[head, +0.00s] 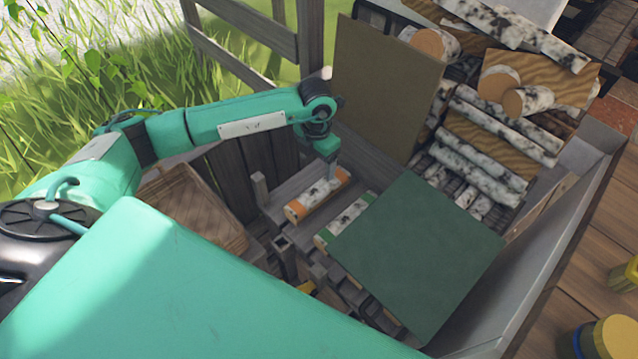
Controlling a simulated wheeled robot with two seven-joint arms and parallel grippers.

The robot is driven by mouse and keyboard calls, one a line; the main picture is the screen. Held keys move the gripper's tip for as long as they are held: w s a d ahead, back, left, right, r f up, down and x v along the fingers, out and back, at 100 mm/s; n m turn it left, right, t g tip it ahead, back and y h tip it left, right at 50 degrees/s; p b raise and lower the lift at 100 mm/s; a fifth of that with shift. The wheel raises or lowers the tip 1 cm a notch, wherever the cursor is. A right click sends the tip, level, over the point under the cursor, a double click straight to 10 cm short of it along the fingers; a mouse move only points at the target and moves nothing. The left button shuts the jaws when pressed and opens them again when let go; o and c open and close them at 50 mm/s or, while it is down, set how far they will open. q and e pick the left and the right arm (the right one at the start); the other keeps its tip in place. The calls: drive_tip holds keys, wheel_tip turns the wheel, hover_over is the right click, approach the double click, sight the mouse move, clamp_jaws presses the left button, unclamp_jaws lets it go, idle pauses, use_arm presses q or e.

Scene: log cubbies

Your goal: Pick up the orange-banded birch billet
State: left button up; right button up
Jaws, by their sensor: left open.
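The orange-banded birch billet (318,195) lies in a grey wooden cubby at the middle of the head view, with orange bands near both ends. My left gripper (332,178) points down at the billet's far right end. It is open; whether its fingers touch the billet cannot be told. A green-banded billet (344,221) lies beside it to the right, partly hidden under a dark green panel. My right gripper is not in view.
The dark green panel (420,255) covers the cubbies on the right. A brown panel (385,85) stands behind. Stacked birch logs (490,130) fill the back right. A wicker basket (195,210) sits left, and a slatted wooden fence (245,60) runs behind my left arm.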

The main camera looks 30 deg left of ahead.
use_arm(q)
drive_tip(key=f, duration=0.1)
hover_over(319, 190)
drive_tip(key=f, duration=0.8)
drive_tip(key=shift+s+a+f+p, duration=0.1)
drive_tip(key=shift+a+f+p, duration=0.1)
drive_tip(key=shift+f+p, duration=0.1)
drive_tip(key=shift+f, duration=0.35)
wheel_tip(319, 190, down, 4)
drive_tip(key=shift+d+f+p, duration=0.1)
drive_tip(key=shift+f+p, duration=0.05)
drive_tip(key=shift+p, duration=0.3)
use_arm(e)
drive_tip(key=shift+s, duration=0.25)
use_arm(q)
drive_tip(key=c, duration=1.1)
drive_tip(key=shift+c, duration=1.1)
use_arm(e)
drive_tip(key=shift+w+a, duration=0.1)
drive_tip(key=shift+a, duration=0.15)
